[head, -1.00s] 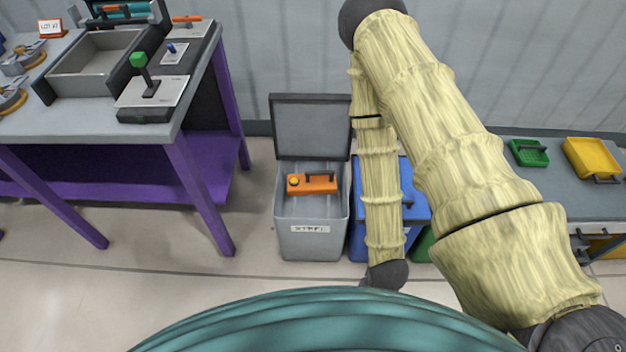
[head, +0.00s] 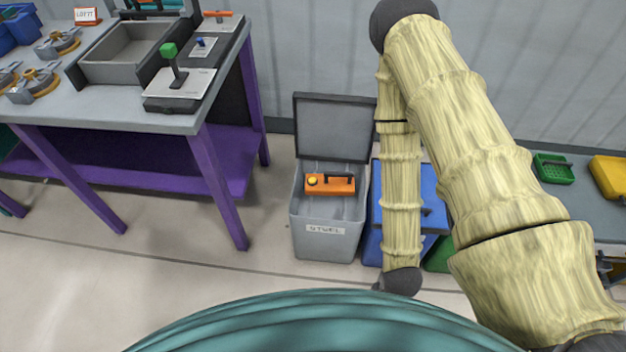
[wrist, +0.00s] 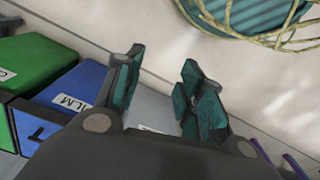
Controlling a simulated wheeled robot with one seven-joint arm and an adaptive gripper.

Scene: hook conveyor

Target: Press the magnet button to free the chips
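An orange device (head: 330,184) with a yellow round button (head: 312,181) and a dark handle lies in the open grey bin (head: 325,243) in the head view. It looks like the magnet, though I cannot be sure. The bin's lid (head: 335,128) stands raised at the back. No chips can be made out. My gripper (wrist: 160,95) shows in the wrist view with its two teal-padded fingers apart and nothing between them. It hangs above the floor and bins. In the head view my arm hides the fingers.
A purple-legged workbench (head: 120,116) with a grey tray and a green-knobbed lever (head: 170,65) stands at the left. A blue bin (head: 430,195) is right of the grey one, partly behind my arm. A grey table (head: 590,205) stands at the right. Floor in front is clear.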

